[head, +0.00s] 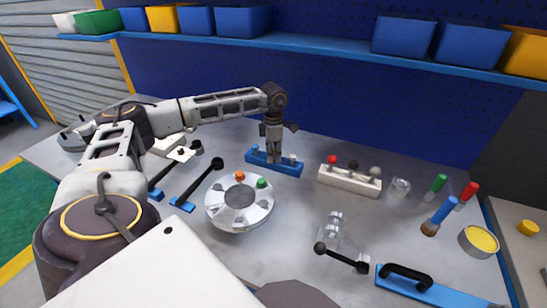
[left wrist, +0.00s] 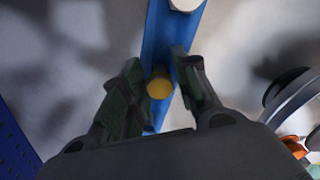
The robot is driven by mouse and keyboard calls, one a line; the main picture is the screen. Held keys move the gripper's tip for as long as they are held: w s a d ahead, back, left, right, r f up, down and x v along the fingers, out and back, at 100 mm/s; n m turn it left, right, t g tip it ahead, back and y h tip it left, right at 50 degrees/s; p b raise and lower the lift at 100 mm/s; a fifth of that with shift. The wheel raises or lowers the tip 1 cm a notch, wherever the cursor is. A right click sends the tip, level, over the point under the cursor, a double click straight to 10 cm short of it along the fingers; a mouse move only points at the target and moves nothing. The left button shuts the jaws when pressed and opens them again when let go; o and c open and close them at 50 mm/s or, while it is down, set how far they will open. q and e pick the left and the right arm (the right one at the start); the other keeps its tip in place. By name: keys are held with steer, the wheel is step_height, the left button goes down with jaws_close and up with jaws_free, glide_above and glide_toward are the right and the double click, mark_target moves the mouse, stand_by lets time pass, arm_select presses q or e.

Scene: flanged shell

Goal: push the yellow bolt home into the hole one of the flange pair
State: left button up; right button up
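The yellow bolt (left wrist: 159,86) stands in a blue rack (left wrist: 158,40), its round head showing in the left wrist view. My left gripper (left wrist: 162,72) is open, with one finger on each side of the bolt head; I cannot tell whether either finger touches it. In the head view my left gripper (head: 274,155) points down over the blue rack (head: 288,170) and hides the yellow bolt. The round silver flanged shell (head: 238,212) lies on the table left of and nearer than the rack, with an orange head and a green head on its top. My right gripper is not in view.
Black-handled tools (head: 205,183) lie left of the shell. A white stand with knobs (head: 349,181) is right of the rack. A blue plate with a black handle (head: 430,290) is at the front.

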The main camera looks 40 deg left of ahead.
mark_target(274, 151)
arm_select(q)
jaws_close()
steer(key=shift+r, duration=0.15)
steer(key=shift+r, duration=4.9)
